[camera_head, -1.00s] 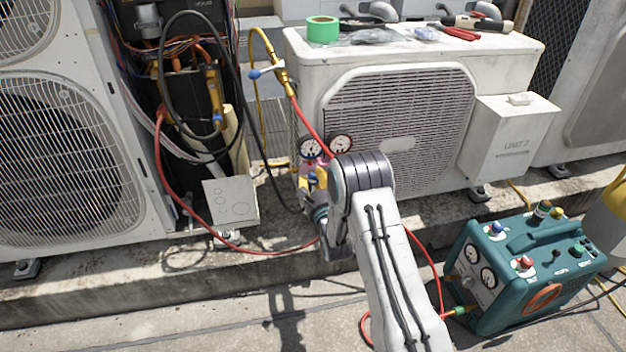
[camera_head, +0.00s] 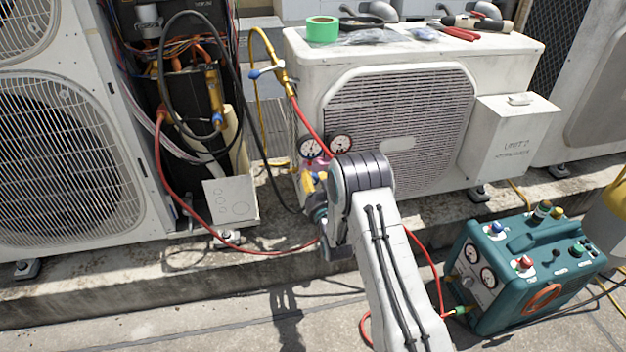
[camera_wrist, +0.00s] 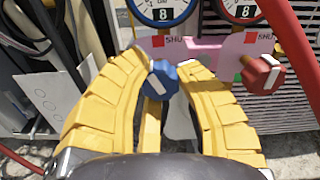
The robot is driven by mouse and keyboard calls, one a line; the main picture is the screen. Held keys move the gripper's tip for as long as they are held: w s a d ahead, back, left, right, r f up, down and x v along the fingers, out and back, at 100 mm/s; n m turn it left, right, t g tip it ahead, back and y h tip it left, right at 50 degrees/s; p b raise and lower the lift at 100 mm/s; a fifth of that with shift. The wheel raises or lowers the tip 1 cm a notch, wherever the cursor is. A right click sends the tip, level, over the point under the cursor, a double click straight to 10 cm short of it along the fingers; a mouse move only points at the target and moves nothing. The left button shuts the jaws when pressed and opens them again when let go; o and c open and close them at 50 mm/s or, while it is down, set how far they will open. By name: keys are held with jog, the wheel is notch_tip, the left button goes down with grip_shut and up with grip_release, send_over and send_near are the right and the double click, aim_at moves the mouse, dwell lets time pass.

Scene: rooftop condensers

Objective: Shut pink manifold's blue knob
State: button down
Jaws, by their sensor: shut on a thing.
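The pink manifold (camera_wrist: 205,48) is upright in front of the middle condenser, with a blue-rimmed gauge and a red-rimmed gauge above it. Its blue knob (camera_wrist: 159,79) has a white stripe that lies slantwise in the wrist view. A red square with a partly hidden "SHU" label is just above the knob. My gripper (camera_wrist: 165,70) has its yellow fingers on either side of the blue knob, shut on it. The red knob (camera_wrist: 263,73) is to the right, clear of the fingers. In the head view, my arm hides most of the manifold (camera_head: 318,163).
A red hose crosses the wrist view at upper right (camera_wrist: 298,45). Hoses also hang left of the manifold. A teal machine (camera_head: 525,265) stands on the roof at right. The open condenser (camera_head: 70,150) is at left, with a grey panel (camera_head: 230,203) beside it.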

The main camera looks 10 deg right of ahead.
jog(key=shift+d+f+m, duration=0.1)
jog(key=shift+f+m, duration=0.05)
jog(key=shift+m, duration=0.15)
dwell(0.4)
jog(key=c, duration=1.2)
grip_release()
jog(key=shift+c, duration=0.2)
jog(key=o, duration=0.4)
jog(key=shift+c, duration=0.2)
jog(key=s, duration=1.2)
